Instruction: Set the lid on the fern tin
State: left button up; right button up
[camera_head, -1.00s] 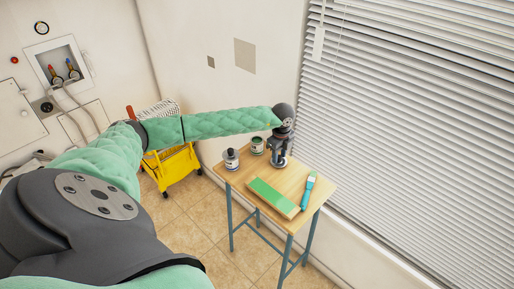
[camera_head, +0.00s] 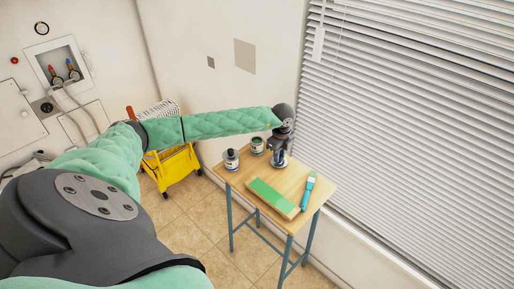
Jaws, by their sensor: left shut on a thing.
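The fern tin (camera_head: 257,147) stands on the back part of the small wooden table, with green showing at its top and a pale label. My left gripper (camera_head: 279,157) is just right of the tin, pointing down over the table. It is shut on the lid (camera_head: 279,162), a small pale round piece partly hidden by the fingers. The lid is apart from the tin. My right gripper is not in view.
A dark-topped bottle or tin (camera_head: 232,160) stands left of the fern tin. A green-topped board (camera_head: 272,196) and a turquoise brush (camera_head: 308,190) lie at the front of the table (camera_head: 243,181). A yellow mop bucket (camera_head: 174,168) stands on the floor behind. Window blinds (camera_head: 420,120) are at right.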

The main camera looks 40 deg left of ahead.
pick_arm(q)
jog(key=shift+r+p, duration=1)
jog(key=shift+r, duration=1.5)
